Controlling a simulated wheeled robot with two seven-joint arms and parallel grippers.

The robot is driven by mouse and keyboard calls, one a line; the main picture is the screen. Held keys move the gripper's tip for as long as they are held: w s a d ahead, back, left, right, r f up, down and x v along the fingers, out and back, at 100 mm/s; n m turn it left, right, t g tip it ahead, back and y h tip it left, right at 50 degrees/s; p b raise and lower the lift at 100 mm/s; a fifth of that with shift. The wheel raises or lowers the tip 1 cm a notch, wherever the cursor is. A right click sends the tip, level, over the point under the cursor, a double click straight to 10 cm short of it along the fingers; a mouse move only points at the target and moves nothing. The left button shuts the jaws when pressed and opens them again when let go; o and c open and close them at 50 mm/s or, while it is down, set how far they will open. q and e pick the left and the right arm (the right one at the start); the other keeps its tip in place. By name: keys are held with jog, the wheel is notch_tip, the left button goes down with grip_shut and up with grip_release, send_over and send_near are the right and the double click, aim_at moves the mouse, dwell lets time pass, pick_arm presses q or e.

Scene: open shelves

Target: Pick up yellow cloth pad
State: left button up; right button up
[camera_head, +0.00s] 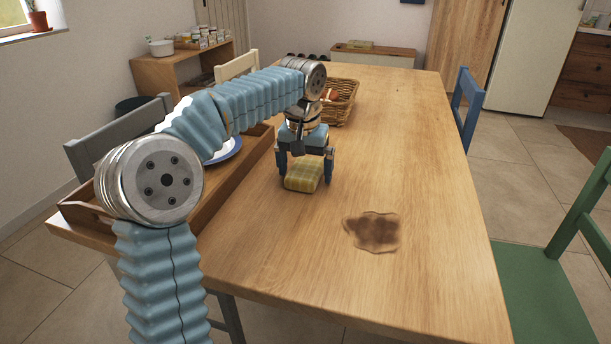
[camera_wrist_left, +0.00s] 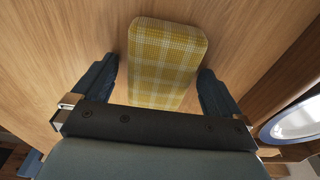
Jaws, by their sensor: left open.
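The yellow cloth pad (camera_head: 303,174), a plaid block with rounded corners, lies on the wooden table (camera_head: 290,260). My left gripper (camera_head: 305,181) points down over it, with a finger on each side of the pad. In the left wrist view the pad (camera_wrist_left: 167,62) lies between the two open fingers (camera_wrist_left: 158,85), with a gap on both sides. Its near end is hidden behind the gripper's body. My right gripper is not in view.
A brown stain (camera_head: 373,231) marks the table right of the pad. A wooden tray (camera_head: 235,172) with a blue-rimmed plate (camera_head: 229,152) lies left. A wicker basket (camera_head: 341,103) stands behind the gripper. Chairs surround the table; its right side is clear.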

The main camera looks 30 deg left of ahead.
pick_arm(q)
jog(key=shift+c, duration=0.2)
jog(key=c, duration=1)
jog(key=shift+r, duration=0.1)
jog(key=shift+r, duration=0.55)
jog(key=s+r, duration=0.1)
jog(key=r, duration=0.1)
jog(key=s+d+r, duration=0.1)
jog(key=s+r, duration=0.1)
jog(key=r, duration=0.1)
jog(key=s+d+r+p, duration=0.1)
jog(key=r, duration=0.1)
jog(key=shift+s+r, duration=0.2)
jog(key=shift+r, duration=0.2)
jog(key=s+d+r, duration=0.1)
jog(key=s, duration=0.1)
jog(key=s+d+r, duration=0.1)
jog(key=s, duration=0.2)
jog(key=s+d+r+b, duration=0.1)
jog(key=s+r, duration=0.1)
jog(key=s, duration=0.1)
jog(key=shift+s+d, duration=0.25)
jog(key=shift+d, duration=0.1)
